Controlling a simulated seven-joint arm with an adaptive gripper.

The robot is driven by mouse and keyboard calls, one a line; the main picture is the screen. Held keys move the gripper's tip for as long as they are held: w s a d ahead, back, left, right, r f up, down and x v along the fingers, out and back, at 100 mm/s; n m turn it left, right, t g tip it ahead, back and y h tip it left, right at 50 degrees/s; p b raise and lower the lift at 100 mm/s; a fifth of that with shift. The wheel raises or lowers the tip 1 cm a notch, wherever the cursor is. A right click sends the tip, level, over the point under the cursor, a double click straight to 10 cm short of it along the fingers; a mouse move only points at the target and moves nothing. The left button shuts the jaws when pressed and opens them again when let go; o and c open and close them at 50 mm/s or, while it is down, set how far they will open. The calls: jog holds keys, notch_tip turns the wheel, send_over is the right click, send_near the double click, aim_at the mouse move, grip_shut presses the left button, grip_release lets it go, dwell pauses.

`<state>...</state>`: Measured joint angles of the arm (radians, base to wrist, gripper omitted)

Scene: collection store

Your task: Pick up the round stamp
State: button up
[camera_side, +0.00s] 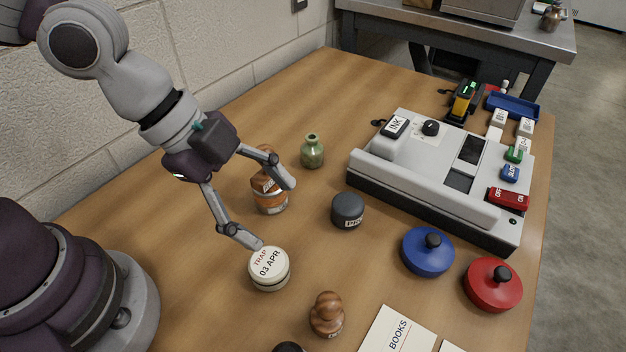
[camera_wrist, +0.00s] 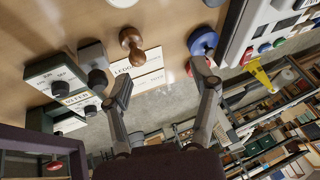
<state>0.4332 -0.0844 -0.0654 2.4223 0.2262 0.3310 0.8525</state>
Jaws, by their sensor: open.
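A wooden-handled stamp (camera_side: 327,314) with a round knob stands upright at the front of the wooden table; I take it to be the round stamp. It also shows in the wrist view (camera_wrist: 131,42), at the upper middle. My gripper (camera_side: 272,214) is open and empty, its fingers spread wide, behind and to the left of this stamp in the side view. One fingertip appears just above or beside a cream round tin marked TRAP 03 APR (camera_side: 269,268); contact cannot be told. The other finger partly covers an orange-brown wooden-topped object (camera_side: 271,204).
A dark grey round pot (camera_side: 347,210) and a green vase (camera_side: 312,152) stand behind. Blue (camera_side: 428,254) and red (camera_side: 493,287) knobbed discs lie right, before a grey-white machine (camera_side: 435,200). A BOOKS card (camera_side: 398,332) lies beside the stamp. Bare table lies between tin and blue disc.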

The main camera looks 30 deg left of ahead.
aim_at(321, 300)
jog(key=d+f+m, duration=0.1)
jog(key=d+f, duration=0.1)
jog(key=d+f+m, duration=0.1)
jog(key=d+f, duration=0.1)
jog(key=s+d+f+m+g+h, duration=0.1)
jog(key=d+f, duration=0.1)
jog(key=shift+s+d+f+m, duration=0.1)
jog(key=shift+f+m, duration=0.05)
jog(key=shift+m, duration=0.25)
jog(key=x, duration=0.3)
jog(key=s+x, duration=0.1)
jog(key=shift+w+f, duration=0.2)
jog(key=shift+f, duration=0.2)
jog(key=shift+w+d+f, duration=0.1)
jog(key=shift+w+f, duration=0.05)
jog(key=shift+f, duration=0.3)
grip_shut()
